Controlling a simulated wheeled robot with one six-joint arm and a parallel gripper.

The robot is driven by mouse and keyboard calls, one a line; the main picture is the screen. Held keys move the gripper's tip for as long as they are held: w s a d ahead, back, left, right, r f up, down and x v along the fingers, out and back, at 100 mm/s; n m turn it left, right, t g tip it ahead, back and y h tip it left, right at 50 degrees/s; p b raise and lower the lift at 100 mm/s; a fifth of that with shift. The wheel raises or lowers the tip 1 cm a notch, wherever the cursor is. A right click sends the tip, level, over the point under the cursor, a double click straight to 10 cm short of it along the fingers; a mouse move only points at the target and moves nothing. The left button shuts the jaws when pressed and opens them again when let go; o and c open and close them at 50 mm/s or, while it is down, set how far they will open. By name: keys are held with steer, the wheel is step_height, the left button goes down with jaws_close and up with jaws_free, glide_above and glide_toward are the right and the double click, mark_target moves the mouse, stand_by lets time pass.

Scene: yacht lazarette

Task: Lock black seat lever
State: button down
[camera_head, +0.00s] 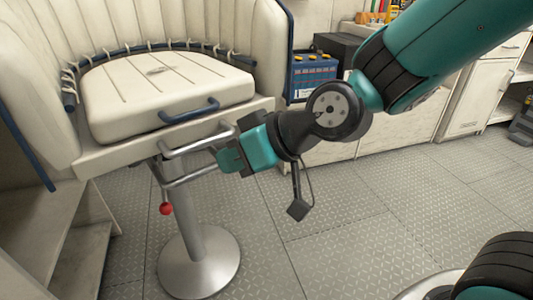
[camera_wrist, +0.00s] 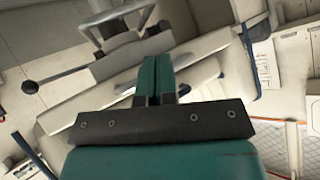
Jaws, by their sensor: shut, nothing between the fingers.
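The seat (camera_head: 165,92) is a cream cushion on a white base, carried by a metal pedestal (camera_head: 187,225). A lever with a red knob (camera_head: 166,208) hangs under the seat, left of the pedestal. In the wrist view a rod with a dark knob (camera_wrist: 30,87) sticks out to the left; I cannot tell if it is the black seat lever. No black lever shows clearly in the head view. My gripper (camera_head: 230,160) is beside the metal tube loop (camera_head: 190,183) under the seat's front edge. Its teal fingers (camera_wrist: 157,65) are shut and empty; contact with the loop is unclear.
A blue handle (camera_head: 190,110) is on the cushion's front. A blue battery (camera_head: 313,77) stands behind the seat to the right. White cabinets (camera_head: 475,95) line the back. The grey tread-plate floor (camera_head: 345,225) is clear to the right of the pedestal.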

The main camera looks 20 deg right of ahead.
steer(key=w+d+f+m+t+h+b, duration=0.2)
steer(key=w+d+f+m+t+b, duration=0.15)
steer(key=w+f+t, duration=0.5)
steer(key=w+d+f+m+t+h+b, duration=0.2)
steer(key=w+d+m+t+h+b, duration=0.1)
steer(key=d+h, duration=0.6)
steer(key=shift+f+m+t, duration=0.4)
steer(key=shift+m+t, duration=0.45)
steer(key=shift+t, duration=0.3)
